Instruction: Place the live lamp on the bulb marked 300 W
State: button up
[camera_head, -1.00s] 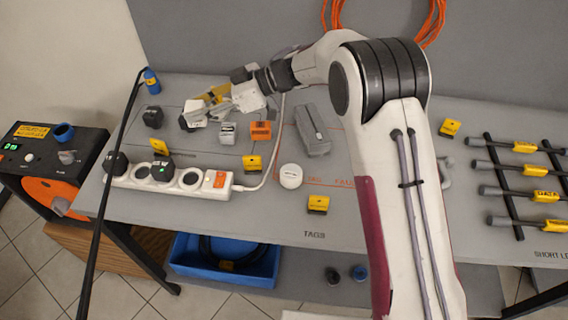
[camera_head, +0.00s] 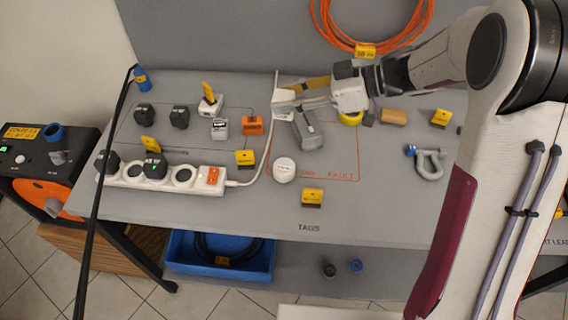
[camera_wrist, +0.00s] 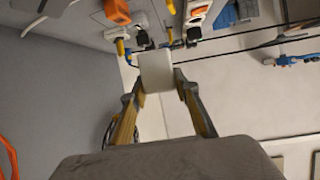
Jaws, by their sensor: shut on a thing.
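My gripper (camera_head: 297,97) is shut on a white block (camera_head: 283,99), held above the bench toward the back. In the wrist view the white block (camera_wrist: 156,72) sits between my two fingertips (camera_wrist: 158,84). I cannot make out a 300 W marking or tell which thing is the live lamp or the bulb. A white block with a yellow tag (camera_head: 210,103), a grey-white block (camera_head: 220,129) and an orange block (camera_head: 252,125) stand to the left. Dark blocks (camera_head: 144,115) stand farther left. A white round thing (camera_head: 285,170) lies at the front.
A white power strip (camera_head: 208,181) holds dark plugs, one with a green light (camera_head: 155,166). A grey device (camera_head: 308,130) lies just below my gripper. Yellow tag blocks (camera_head: 313,196) and a grey shackle (camera_head: 428,160) are around. The front right bench is mostly clear.

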jog(key=s+f+n+g, duration=0.1)
jog(key=s, duration=0.5)
jog(key=shift+d+f, duration=0.2)
jog(key=shift+d, duration=0.15)
jog(key=shift+w+f, duration=0.1)
send_over(288, 165)
jog(key=shift+f, duration=3.05)
jog(key=shift+f, duration=1.85)
jog(key=shift+f, duration=0.1)
